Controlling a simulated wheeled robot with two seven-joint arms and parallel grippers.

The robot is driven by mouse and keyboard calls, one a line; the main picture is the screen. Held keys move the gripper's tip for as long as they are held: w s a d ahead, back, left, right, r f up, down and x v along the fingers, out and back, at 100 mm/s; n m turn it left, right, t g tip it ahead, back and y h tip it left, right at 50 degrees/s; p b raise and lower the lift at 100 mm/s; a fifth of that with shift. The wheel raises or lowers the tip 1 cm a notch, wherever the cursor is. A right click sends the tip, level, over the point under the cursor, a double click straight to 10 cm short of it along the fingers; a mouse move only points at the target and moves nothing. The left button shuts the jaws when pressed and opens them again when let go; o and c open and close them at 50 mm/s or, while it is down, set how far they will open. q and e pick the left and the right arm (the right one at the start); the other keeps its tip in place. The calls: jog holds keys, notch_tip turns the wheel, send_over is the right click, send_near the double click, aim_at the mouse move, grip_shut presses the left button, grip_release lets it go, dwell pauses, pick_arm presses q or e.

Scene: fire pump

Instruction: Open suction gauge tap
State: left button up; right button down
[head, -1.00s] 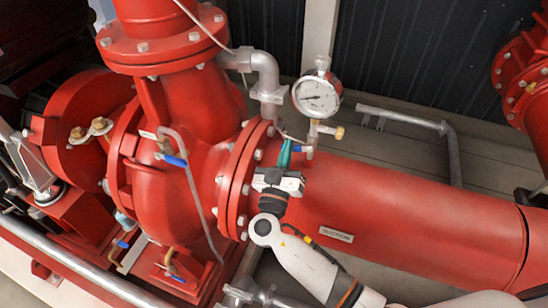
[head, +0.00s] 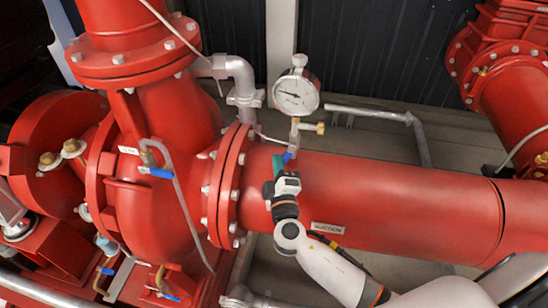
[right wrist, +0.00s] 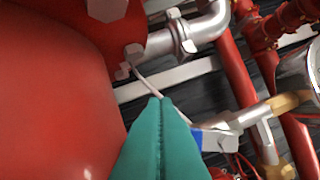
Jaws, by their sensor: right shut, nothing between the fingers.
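The round white suction gauge (head: 296,92) stands on a thin riser above the red suction pipe (head: 400,205). Its tap has a small blue handle (head: 287,157) low on the riser, just above the pipe. The handle also shows in the right wrist view (right wrist: 197,138), partly behind my fingers. My right gripper (head: 279,165) has teal fingers shut together and empty. Its tips are just left of the blue handle; I cannot tell whether they touch it. In the right wrist view, the shut fingers (right wrist: 161,102) point up beside the handle. My left gripper is out of view.
A brass fitting (head: 320,128) sticks out right of the riser. The bolted flange (head: 225,185) and grey elbow pipe (head: 240,75) stand close on the left. A SUCTION label (head: 327,228) is on the pipe. Other blue-handled valves (head: 155,172) are on the pump body.

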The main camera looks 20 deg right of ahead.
jog(key=shift+s+d+f+n, duration=0.15)
jog(key=shift+d+n, duration=0.1)
jog(key=shift+n, duration=0.45)
jog(key=shift+s+a+f, duration=0.1)
jog(key=r+b+v, duration=0.1)
jog(key=b+v, duration=0.2)
jog(key=v, duration=0.8)
jog(key=shift+s+f, duration=0.3)
jog(key=shift+s, duration=0.2)
